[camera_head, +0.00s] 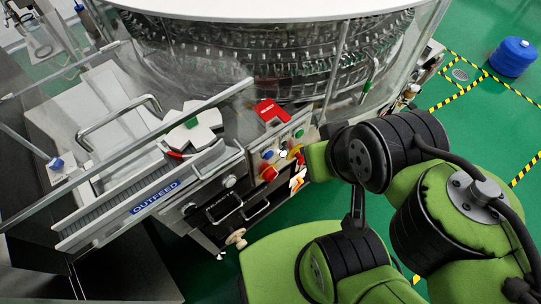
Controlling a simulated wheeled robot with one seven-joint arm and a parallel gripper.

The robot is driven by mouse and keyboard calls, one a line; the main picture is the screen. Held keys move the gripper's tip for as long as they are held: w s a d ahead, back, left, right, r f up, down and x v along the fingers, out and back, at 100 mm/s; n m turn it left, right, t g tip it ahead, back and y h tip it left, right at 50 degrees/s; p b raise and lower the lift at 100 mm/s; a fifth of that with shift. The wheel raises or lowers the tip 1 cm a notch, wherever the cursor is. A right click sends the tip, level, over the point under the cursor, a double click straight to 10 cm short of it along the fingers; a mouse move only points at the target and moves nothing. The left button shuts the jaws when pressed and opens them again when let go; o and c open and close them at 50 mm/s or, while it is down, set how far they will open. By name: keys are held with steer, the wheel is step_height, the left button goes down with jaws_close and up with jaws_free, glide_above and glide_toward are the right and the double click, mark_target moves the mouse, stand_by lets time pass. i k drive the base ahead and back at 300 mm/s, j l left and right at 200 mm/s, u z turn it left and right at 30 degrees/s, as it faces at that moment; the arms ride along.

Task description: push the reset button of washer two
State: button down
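The rotary washer (225,12) fills the top middle, with a clear guard around its round drum. Its control panel, on the corner near my arm, carries a blue button (267,154), a red knob (268,173), a pale button (284,154) and a green button (299,133). The labels are too small to read, so I cannot tell which one is the reset button or whether this is washer two. My green and black arm reaches in from the lower right, and its far end lies just right of the panel. My gripper's fingers do not show.
The outfeed conveyor (155,195) with its rails and handle (118,122) juts out at left. A red plate (271,110) sits above the panel. A blue drum (512,57) stands on the green floor at upper right, near yellow-black tape (508,79). That floor is otherwise largely open.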

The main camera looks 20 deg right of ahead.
mark_target(270, 154)
steer(key=k+j+u, duration=0.35)
steer(key=j+u, duration=0.25)
steer(key=u, duration=0.15)
steer(key=k+j, duration=0.05)
